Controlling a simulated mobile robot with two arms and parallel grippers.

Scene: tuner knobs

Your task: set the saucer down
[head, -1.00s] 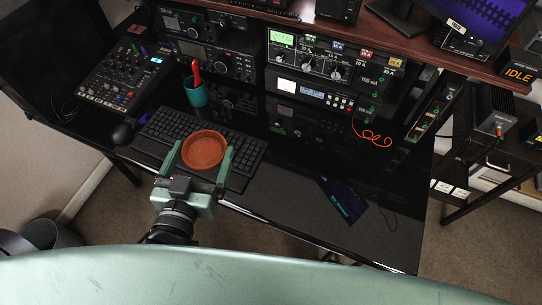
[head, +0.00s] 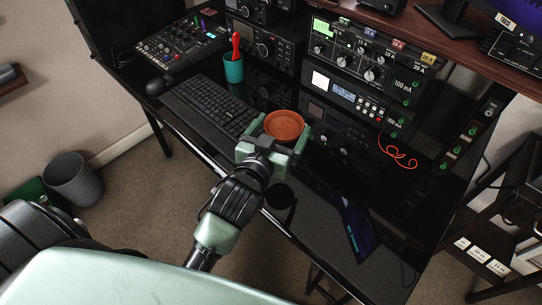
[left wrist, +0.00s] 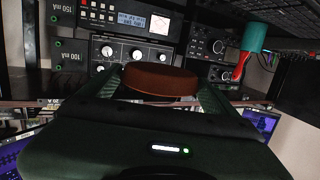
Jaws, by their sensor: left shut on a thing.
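The saucer (head: 284,125) is a round terracotta dish with a raised rim. My left gripper (head: 282,129) is shut on it, with one green finger on each side. In the head view it shows over the desk, just right of the keyboard's near end. I cannot tell for sure whether its underside touches the desk, though a dark round shadow or reflection lies nearer the front edge. In the left wrist view the saucer (left wrist: 160,80) shows edge-on between the fingers. My right gripper is not in view.
The black keyboard (head: 213,103) lies left of the saucer, with a teal cup (head: 233,70) holding a red-handled tool behind it. A dark tablet (head: 357,229) lies to the right. Rack units (head: 357,99) stand behind, with a red cable (head: 397,153). The glossy black desk (head: 322,212) is bare between saucer and tablet.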

